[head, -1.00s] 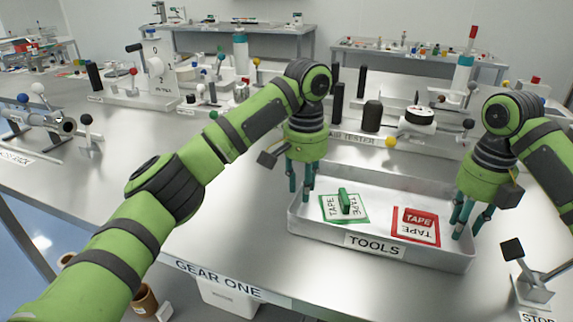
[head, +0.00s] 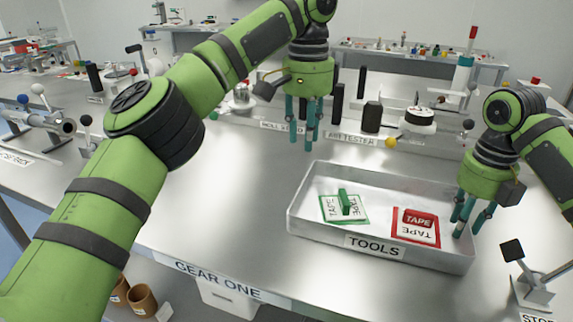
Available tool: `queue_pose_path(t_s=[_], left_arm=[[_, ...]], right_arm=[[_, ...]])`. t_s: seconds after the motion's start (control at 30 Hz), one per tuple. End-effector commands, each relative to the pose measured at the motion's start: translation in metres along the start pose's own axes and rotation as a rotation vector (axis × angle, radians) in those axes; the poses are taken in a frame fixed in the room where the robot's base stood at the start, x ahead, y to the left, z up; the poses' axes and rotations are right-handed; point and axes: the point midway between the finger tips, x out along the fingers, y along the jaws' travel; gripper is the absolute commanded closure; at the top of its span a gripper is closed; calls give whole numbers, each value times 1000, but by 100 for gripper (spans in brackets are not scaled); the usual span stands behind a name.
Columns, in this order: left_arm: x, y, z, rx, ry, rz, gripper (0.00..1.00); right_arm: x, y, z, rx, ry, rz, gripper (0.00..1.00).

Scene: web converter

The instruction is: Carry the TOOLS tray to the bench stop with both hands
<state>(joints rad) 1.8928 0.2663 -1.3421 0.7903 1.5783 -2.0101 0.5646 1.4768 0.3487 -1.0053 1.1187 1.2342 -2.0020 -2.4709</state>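The TOOLS tray (head: 322,231), a shallow metal tray, sits on the bench with its label facing front. A green tape card (head: 329,212) with a green piece lies in its left part. A red tape card (head: 403,233) with a red piece lies in its right part. My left gripper (head: 302,140) hangs in the air behind the tray's left end, clear of it, with fingers apart and nothing between them. My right gripper (head: 469,229) is down at the tray's right wall; whether its fingers grip the wall is unclear. The bench stop (head: 533,292) stands at the right front.
The metal bench top (head: 220,190) is clear left of the tray. Behind it stand a black cylinder (head: 372,117), a white-and-black round device (head: 418,119) and other fixtures. The GEAR ONE label (head: 217,280) marks the bench's front edge.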

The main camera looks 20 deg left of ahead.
Motion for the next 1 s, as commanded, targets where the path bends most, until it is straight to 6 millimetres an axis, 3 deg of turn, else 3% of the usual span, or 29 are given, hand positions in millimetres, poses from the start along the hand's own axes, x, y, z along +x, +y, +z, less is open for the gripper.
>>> queue_pose_path(t_s=[0.5, 0.7, 1.0], left_arm=[[1, 0, 0, 0, 0, 0, 68], [1, 0, 0, 0, -1, 0, 68], [1, 0, 0, 0, -1, 0, 68]], right_arm=[[-97, 0, 0, 1, -4, -1, 68], [-112, 0, 0, 0, -2, 0, 68], [-114, 0, 0, 0, -1, 0, 68]])
